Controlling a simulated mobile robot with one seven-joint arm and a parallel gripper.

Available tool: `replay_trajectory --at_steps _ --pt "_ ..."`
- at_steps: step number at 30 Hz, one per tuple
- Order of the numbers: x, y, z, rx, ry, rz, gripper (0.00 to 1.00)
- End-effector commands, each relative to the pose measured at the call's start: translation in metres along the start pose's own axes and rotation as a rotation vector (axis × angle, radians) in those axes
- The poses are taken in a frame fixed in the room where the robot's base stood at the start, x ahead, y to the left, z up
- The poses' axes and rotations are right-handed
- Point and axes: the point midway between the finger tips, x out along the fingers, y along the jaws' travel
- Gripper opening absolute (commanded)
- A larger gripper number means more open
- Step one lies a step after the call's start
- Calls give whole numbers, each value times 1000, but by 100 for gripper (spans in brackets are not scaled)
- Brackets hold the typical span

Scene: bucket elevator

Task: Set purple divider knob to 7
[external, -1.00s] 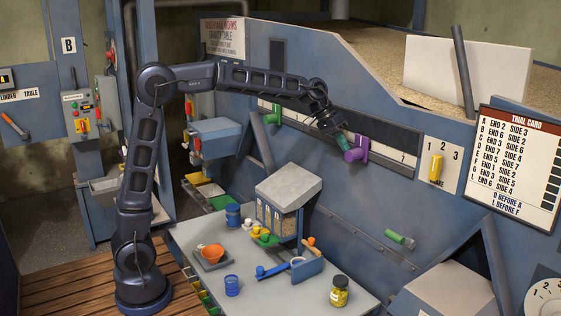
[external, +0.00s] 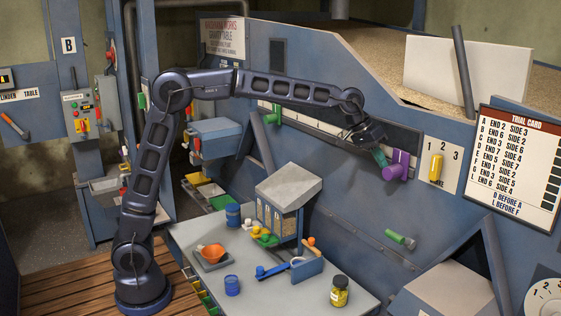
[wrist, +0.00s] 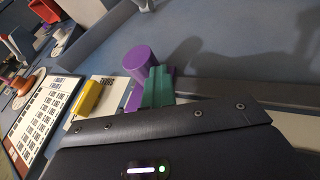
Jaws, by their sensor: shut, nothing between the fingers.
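The purple divider knob (external: 397,167) is a short cylinder on a slider in the long slot of the blue machine wall, near the slot's right end. It also shows in the wrist view (wrist: 139,60). My gripper (external: 381,158) is shut and empty, with its green fingers against or very close to the knob's left side. The wrist view shows the green fingers (wrist: 158,88) right beside the knob; I cannot tell whether they touch. The scale (external: 330,146) along the slot is partly hidden by my arm, and its numbers are not readable.
A yellow switch (external: 436,168) on a plate marked 1 2 3 is just right of the knob. A green handle (external: 272,113) sits at the slot's left. A trial card (external: 514,165) hangs further right. A cluttered table (external: 200,288) stands below.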

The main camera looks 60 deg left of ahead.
Motion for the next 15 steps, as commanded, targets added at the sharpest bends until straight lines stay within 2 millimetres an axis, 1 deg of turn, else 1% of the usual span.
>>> replay_trajectory --at_steps 1,9,11,15 --pt "1 4 0 2 1 5 0" --pt "0 4 1 3 1 7 0" --pt "-2 2 0 2 1 7 0" --pt "-11 -12 -2 -1 3 5 0"
